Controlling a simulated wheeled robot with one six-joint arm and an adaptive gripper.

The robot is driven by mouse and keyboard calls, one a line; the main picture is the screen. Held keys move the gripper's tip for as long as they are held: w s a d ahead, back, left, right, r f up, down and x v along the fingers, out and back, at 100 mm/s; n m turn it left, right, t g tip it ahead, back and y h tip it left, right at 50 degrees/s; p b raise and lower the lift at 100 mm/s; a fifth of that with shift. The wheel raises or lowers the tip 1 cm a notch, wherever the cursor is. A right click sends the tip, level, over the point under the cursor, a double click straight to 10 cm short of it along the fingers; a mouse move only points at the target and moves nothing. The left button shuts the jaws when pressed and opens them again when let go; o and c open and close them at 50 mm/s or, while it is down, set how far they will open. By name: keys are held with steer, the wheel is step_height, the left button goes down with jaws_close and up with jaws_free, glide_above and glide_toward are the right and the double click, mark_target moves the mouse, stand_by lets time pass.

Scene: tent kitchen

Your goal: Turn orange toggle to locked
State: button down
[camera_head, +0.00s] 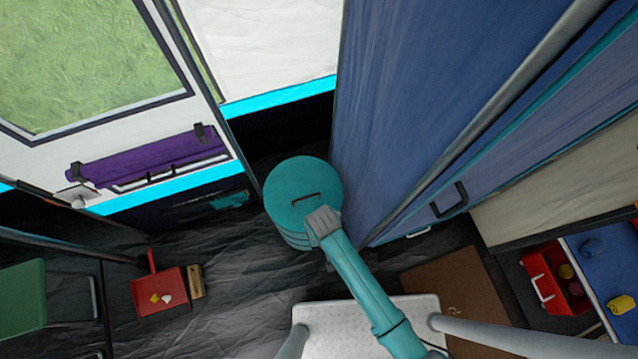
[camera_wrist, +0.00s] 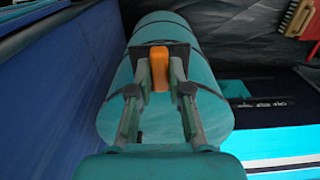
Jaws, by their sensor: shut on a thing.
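The orange toggle (camera_wrist: 160,68) sits on a dark plate on the side of a teal drum (camera_wrist: 165,28) in the wrist view. My gripper (camera_wrist: 160,80) is shut on the toggle, with one finger on each side of it. The toggle looks roughly lengthwise between the fingers; I cannot tell its exact turn. In the head view the teal drum (camera_head: 296,183) stands upright with a dark handle on its round lid. My gripper (camera_head: 322,222) is at its near right edge and hides the toggle there.
A blue fabric wall (camera_head: 415,100) rises close to the drum's right. A red dustpan (camera_head: 160,292) lies on the dark floor at left, near a green chair (camera_head: 22,293). A red crate (camera_head: 545,292) is at far right by a brown mat (camera_head: 445,275).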

steer(key=shift+s, duration=0.15)
steer(key=c, duration=1.1)
jaws_free()
step_height(320, 180, up, 12)
steer(key=shift+a+r, duration=0.1)
